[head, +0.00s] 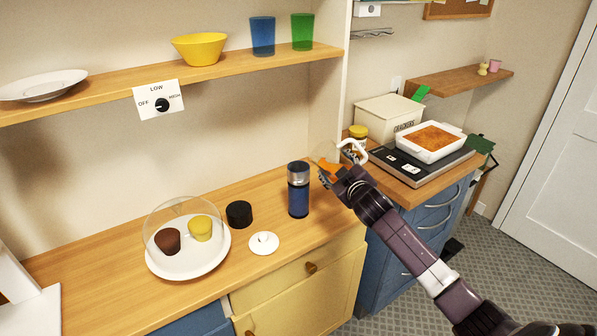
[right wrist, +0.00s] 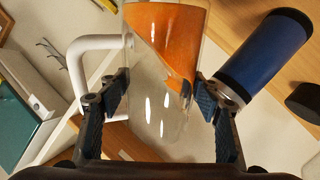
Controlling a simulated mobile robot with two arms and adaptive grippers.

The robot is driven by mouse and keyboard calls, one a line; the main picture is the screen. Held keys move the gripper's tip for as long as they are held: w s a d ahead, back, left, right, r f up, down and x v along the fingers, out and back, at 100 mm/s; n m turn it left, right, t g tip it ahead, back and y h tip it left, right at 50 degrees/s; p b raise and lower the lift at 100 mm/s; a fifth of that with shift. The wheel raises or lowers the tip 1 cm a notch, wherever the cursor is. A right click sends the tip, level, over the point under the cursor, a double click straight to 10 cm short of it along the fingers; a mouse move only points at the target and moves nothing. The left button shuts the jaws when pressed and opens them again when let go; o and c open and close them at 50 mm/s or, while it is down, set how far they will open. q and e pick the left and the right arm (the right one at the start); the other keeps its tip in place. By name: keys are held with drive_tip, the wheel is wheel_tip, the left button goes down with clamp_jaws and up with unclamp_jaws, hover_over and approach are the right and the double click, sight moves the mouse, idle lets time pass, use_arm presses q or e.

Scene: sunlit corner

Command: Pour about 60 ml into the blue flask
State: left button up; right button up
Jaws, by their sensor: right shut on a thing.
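The blue flask (head: 298,198) stands upright on the wooden counter, with a silver neck at its top. It also shows in the right wrist view (right wrist: 264,52). My right gripper (head: 333,173) is shut on a clear jug (head: 325,155) with orange liquid and a white handle, just right of the flask. In the right wrist view the jug (right wrist: 150,105) sits between both fingers (right wrist: 161,98), and its liquid lies slanted against the glass. The jug looks tilted; I see no stream of liquid. Its spout is not clear to me. My left gripper is out of view.
A black cap (head: 239,214) and a white lid (head: 264,243) lie near the flask. A domed white plate (head: 190,270) with two cupcakes stands left. A stove (head: 408,171) bears a white baking dish (head: 432,146). The shelf (head: 120,95) hangs above the counter.

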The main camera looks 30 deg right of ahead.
drive_tip(key=shift+f, duration=0.2)
drive_tip(key=shift+d+r, duration=0.1)
drive_tip(key=shift+m, duration=0.3)
idle(1.3)
drive_tip(key=shift+s+d+f+m+t+b, duration=0.2)
drive_tip(key=shift+d+f+m+t+b, duration=0.1)
drive_tip(key=shift+f+b, duration=0.35)
drive_tip(key=d+f+m+b, duration=0.1)
drive_tip(key=s+d+f+m+t+b, duration=0.1)
drive_tip(key=m+b, duration=0.1)
drive_tip(key=shift+f+y, duration=0.35)
drive_tip(key=shift+y, duration=0.05)
drive_tip(key=shift+s+d+f+m+t+b, duration=0.1)
drive_tip(key=shift+d+f+m+t+b, duration=0.15)
drive_tip(key=shift+m, duration=0.45)
drive_tip(key=shift+s+d+f+m+t+b, duration=0.1)
drive_tip(key=shift+m+t+b, duration=0.2)
drive_tip(key=shift+m, duration=0.4)
drive_tip(key=shift+r, duration=0.1)
